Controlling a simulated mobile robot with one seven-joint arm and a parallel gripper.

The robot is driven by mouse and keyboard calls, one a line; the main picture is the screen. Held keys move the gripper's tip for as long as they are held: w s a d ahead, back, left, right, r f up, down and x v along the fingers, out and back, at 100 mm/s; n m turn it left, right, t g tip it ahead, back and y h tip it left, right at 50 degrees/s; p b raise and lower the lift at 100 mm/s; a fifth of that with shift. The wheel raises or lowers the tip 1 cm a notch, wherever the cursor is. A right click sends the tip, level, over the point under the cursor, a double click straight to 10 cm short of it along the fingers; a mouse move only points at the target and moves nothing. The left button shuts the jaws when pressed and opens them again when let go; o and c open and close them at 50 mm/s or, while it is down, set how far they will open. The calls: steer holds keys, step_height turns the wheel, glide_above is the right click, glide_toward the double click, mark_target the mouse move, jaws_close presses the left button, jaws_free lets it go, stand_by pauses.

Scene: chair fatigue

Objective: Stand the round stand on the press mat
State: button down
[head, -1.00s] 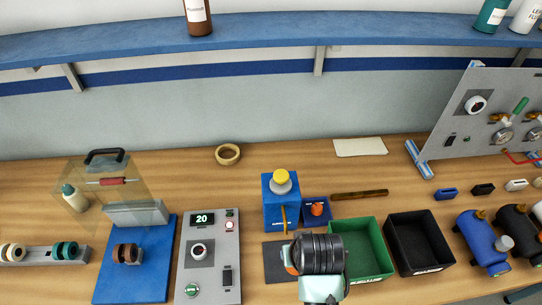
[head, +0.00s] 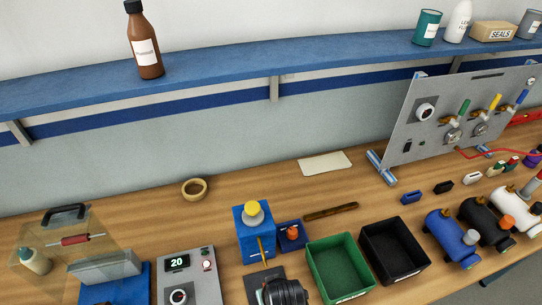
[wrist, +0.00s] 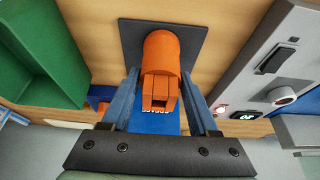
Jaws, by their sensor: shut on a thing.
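The round stand (wrist: 160,55) is an orange cylinder with a slotted block on its near side, in the wrist view. My gripper (wrist: 168,88) is shut on it, one finger on each side. The dark square press mat (wrist: 133,38) lies behind the stand in that view; I cannot tell whether the stand touches it. In the head view the mat (head: 255,281) shows in front of the blue press (head: 254,238), partly covered by my dark wrist. My fingers and the held stand are hidden there.
A green bin (head: 339,264) and a black bin (head: 394,250) stand right of the mat. A grey control box (head: 188,278) is on its left. A small blue base with an orange piece (head: 292,232) sits beside the press. A wooden bar (head: 331,211) lies behind the bins.

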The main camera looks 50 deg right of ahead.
steer(key=shift+w+f, duration=0.1)
steer(key=shift+c, duration=0.7)
jaws_free()
steer(key=shift+f, duration=0.1)
steer(key=shift+r, duration=0.25)
steer(key=v, duration=1.2)
steer(key=shift+b, duration=0.4)
steer(key=shift+f, duration=0.1)
